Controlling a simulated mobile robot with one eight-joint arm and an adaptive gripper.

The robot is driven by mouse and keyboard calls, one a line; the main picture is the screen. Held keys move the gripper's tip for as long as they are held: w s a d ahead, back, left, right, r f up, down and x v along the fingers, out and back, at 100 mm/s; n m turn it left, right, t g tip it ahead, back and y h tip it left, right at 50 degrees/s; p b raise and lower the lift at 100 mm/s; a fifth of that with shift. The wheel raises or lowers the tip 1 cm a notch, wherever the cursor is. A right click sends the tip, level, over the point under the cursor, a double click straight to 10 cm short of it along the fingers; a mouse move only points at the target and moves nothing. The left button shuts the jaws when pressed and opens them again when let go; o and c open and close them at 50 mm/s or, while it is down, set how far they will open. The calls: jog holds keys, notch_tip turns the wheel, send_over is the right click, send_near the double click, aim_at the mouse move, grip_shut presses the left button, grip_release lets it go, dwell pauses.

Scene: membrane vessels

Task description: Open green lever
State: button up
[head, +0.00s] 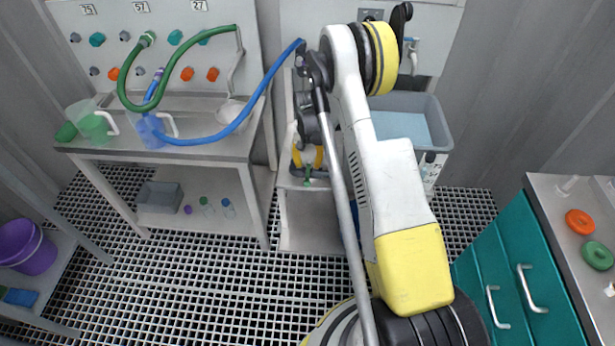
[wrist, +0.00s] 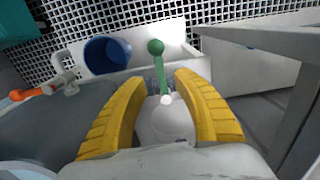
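The green lever (wrist: 159,68) has a round knob and a thin stem. In the wrist view it points up and away from a white ball-like joint on a rounded white body (wrist: 165,120). My gripper (wrist: 158,82) is open, with one yellow finger on each side of the lever's lower end. A gap shows between the lever and each finger. In the head view the green lever (head: 307,175) is small, just below my yellow fingers (head: 307,158). My arm hides part of that area.
A blue cup (wrist: 106,54) and an orange-handled tap (wrist: 35,92) are near the lever. A grey basin (head: 438,120) stands behind my arm. A table (head: 175,150) with jugs and hoses is at left. Teal cabinets (head: 515,270) are at right. The grated floor between them is mostly clear.

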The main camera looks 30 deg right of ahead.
aim_at(308, 174)
notch_tip(308, 174, down, 5)
jog(key=shift+f+b, duration=0.2)
jog(key=shift+b, duration=0.65)
grip_shut()
